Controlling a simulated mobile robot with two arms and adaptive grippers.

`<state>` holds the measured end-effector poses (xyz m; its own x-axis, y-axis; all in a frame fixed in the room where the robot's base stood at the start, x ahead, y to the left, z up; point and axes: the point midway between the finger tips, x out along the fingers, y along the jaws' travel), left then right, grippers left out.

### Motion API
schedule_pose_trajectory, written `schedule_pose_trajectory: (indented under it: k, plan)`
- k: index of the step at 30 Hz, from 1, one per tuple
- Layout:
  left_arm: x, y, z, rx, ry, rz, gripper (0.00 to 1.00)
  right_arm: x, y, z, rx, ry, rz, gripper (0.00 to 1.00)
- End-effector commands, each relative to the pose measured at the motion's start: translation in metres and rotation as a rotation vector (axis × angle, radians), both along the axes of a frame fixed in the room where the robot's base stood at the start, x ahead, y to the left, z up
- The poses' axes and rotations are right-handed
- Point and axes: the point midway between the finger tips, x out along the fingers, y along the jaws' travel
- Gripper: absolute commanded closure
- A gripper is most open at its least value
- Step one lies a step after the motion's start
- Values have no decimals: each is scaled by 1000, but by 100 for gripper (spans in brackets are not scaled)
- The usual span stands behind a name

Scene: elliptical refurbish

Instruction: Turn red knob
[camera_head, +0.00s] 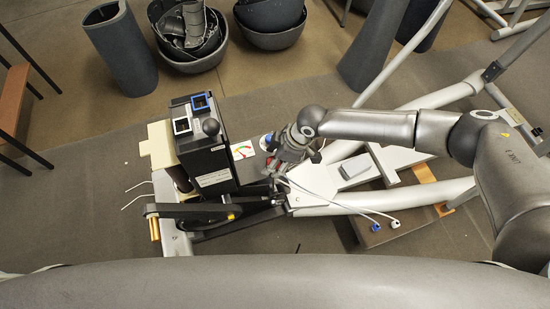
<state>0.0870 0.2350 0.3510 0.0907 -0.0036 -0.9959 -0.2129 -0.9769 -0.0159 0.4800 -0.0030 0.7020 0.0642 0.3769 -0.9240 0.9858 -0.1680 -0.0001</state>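The black elliptical machine unit (205,148) stands left of centre, with a label with coloured marks on its right side. My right gripper (277,160) reaches in from the right and points down beside the unit, above the light grey frame. A small spot of red shows at its fingers, which may be the red knob; the knob is mostly hidden and too small to make out. I cannot tell whether the fingers are closed on it. My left gripper is not in view.
Loose cables with blue and white plugs (385,225) lie at the lower right. Dark bowls (272,22) and a dark cylinder (122,48) stand at the back. Floor left of the unit is mostly clear.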

Motion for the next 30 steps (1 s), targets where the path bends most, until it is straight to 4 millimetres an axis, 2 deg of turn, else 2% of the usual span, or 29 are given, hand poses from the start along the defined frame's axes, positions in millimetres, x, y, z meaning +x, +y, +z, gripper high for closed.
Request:
schedule_pose_trajectory:
  k: [4, 14, 23, 30]
  plan:
    - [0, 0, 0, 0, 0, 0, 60, 0, 0, 0, 0, 0, 0, 44]
    - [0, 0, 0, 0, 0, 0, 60, 0, 0, 0, 0, 0, 0, 87]
    - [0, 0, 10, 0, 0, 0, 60, -1, 0, 3, 1, 1, -40, 88]
    - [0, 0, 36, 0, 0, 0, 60, -3, 1, 5, 1, 5, -180, 88]
